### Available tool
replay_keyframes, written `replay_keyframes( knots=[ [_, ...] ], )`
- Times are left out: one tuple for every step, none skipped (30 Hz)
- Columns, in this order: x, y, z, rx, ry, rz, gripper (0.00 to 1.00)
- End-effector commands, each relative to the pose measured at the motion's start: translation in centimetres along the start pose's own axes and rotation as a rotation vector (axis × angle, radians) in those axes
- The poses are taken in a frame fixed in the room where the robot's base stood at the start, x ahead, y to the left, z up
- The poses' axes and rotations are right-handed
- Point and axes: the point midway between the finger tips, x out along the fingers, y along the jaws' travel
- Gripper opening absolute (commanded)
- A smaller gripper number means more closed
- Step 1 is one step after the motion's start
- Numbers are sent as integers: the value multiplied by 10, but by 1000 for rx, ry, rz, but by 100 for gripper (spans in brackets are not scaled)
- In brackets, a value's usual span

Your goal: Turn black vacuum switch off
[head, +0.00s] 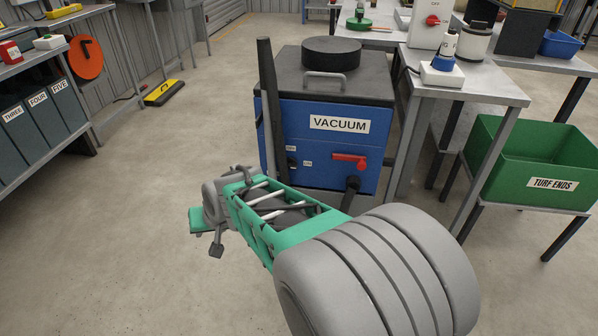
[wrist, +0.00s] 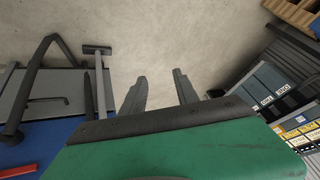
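The blue vacuum (head: 345,148) stands on the floor in the head view, with a black top and a "VACUUM" label. A small black switch (head: 291,162) shows low on the left of its front panel, beside small white labels; its setting is too small to tell. My gripper (head: 228,212) is in front of and left of the vacuum, apart from the switch. In the wrist view my gripper (wrist: 160,84) has its two fingers spread with nothing between them. The vacuum's blue side (wrist: 38,145) is at the left there, and I cannot make out the switch.
A red handle (head: 350,160) sits right of the switch, above a black hose fitting (head: 351,185). A dark upright tube (head: 268,105) stands at the vacuum's left edge. A metal table (head: 470,85) and green "TURF ENDS" bin (head: 540,165) are right.

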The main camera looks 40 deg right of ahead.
Motion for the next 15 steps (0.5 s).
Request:
replay_keyframes(
  knots=[
    [49, 31, -28, 173, 106, -38, 36],
    [68, 47, -52, 281, 188, -77, 36],
    [90, 74, -80, 426, 297, -133, 36],
    [102, 96, -98, 536, 379, -178, 36],
    [112, 121, -113, 642, 461, -225, 36],
    [120, 155, -128, 775, 568, -288, 36],
    [123, 181, -136, 867, 644, -335, 36],
    [124, 205, -141, 949, 716, -379, 36],
    [122, 235, -143, 1044, 803, -435, 36],
    [120, 254, -143, 1103, 861, -472, 36],
    [117, 271, -142, 1152, 910, -505, 36],
    [113, 288, -141, 1202, 964, -542, 36],
    [110, 297, -139, 1228, 995, -563, 36],
    [107, 303, -139, 1247, 1017, -581, 36],
    [106, 309, -139, 1263, 1035, -595, 36]
  ],
)
